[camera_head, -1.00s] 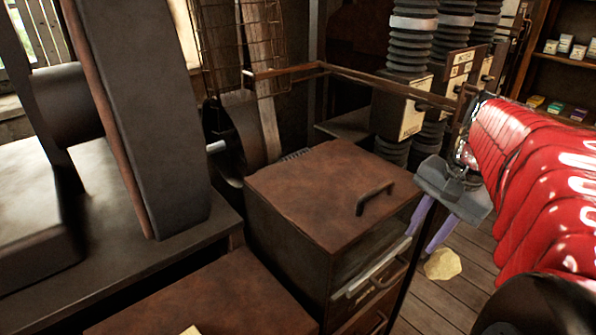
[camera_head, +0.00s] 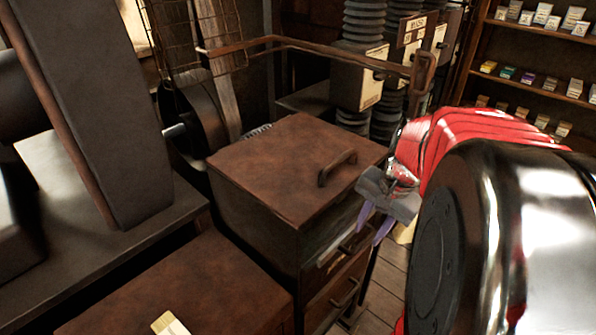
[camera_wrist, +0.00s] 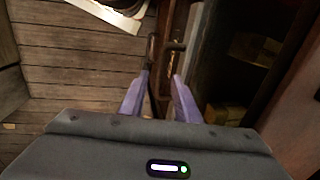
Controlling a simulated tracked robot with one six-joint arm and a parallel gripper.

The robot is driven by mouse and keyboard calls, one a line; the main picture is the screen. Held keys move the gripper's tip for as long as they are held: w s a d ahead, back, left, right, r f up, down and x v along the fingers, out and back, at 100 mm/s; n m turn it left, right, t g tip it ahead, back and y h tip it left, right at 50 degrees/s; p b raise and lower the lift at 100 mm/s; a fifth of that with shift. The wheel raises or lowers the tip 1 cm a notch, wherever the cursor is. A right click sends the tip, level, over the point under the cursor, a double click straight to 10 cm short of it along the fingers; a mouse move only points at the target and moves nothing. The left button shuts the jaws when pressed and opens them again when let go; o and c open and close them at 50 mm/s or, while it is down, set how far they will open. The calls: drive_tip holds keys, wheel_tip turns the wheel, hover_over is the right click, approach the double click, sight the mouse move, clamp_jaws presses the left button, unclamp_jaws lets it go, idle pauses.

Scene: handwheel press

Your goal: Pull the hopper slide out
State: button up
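A rusty brown box (camera_head: 285,165) stands mid-picture in the head view, with a curved handle (camera_head: 337,168) on its lid. Its front has a pale strip (camera_head: 330,252) and a dark bar handle (camera_head: 352,240); which part is the hopper slide I cannot tell for sure. My gripper (camera_head: 369,233) hangs beside this front, its purple fingers pointing down. In the wrist view my gripper (camera_wrist: 160,80) is open, with a gap between its fingertips. A dark metal handle-like part (camera_wrist: 153,48) shows just beyond the tips; I see no grip on it.
A lower front with another handle (camera_head: 345,292) sits below. A rusty horizontal bar (camera_head: 330,50) runs behind the box. Shelves (camera_head: 540,85) with small boxes stand at the right. Plank floor (camera_wrist: 80,65) is open beside the front.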

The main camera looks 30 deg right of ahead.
drive_tip(key=shift+w+f, duration=0.25)
drive_tip(key=shift+f, duration=1.05)
clamp_jaws()
